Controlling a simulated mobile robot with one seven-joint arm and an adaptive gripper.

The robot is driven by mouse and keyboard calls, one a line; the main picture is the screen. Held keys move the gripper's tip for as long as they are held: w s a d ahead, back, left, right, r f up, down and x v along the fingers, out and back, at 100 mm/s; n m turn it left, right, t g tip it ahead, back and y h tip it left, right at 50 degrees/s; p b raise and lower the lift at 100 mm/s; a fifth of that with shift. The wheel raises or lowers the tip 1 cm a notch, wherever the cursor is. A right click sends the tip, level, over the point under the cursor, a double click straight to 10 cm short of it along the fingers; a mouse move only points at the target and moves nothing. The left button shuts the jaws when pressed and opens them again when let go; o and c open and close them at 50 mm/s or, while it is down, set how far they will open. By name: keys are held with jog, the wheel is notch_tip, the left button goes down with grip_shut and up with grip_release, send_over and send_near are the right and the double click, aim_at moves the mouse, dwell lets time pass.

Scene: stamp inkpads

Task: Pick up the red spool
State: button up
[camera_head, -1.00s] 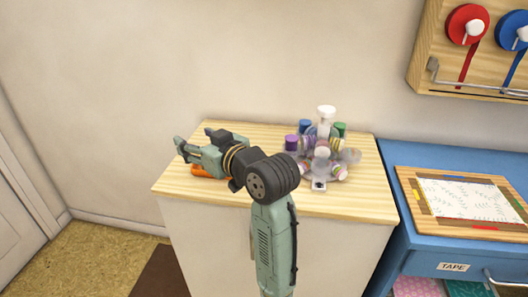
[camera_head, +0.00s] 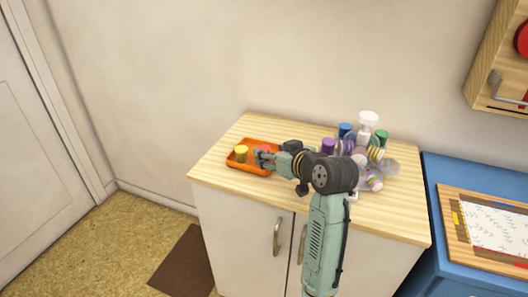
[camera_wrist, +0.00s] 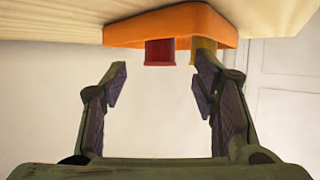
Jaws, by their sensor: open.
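The red spool (camera_head: 265,148) stands on the orange tray (camera_head: 247,168), partly hidden behind my gripper (camera_head: 259,158). In the wrist view the red spool (camera_wrist: 159,52) shows at the top, roughly centred between my open, empty gripper's fingers (camera_wrist: 160,82) but beyond their tips. The orange tray shows there too (camera_wrist: 128,32). A yellow spool (camera_head: 241,154) stands at the tray's left; it also shows in the wrist view (camera_wrist: 204,48), close to the right fingertip. I cannot tell whether they touch.
The tray lies on a wooden cabinet top (camera_head: 222,165), near its left end. A cluster of coloured bottles and rolls (camera_head: 368,150) stands to the right, partly behind my arm. A blue desk (camera_head: 437,220) adjoins on the right. The cabinet's front strip is bare.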

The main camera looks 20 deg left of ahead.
jog(key=shift+x, duration=1.3)
jog(key=shift+c, duration=0.5)
jog(key=c, duration=0.9)
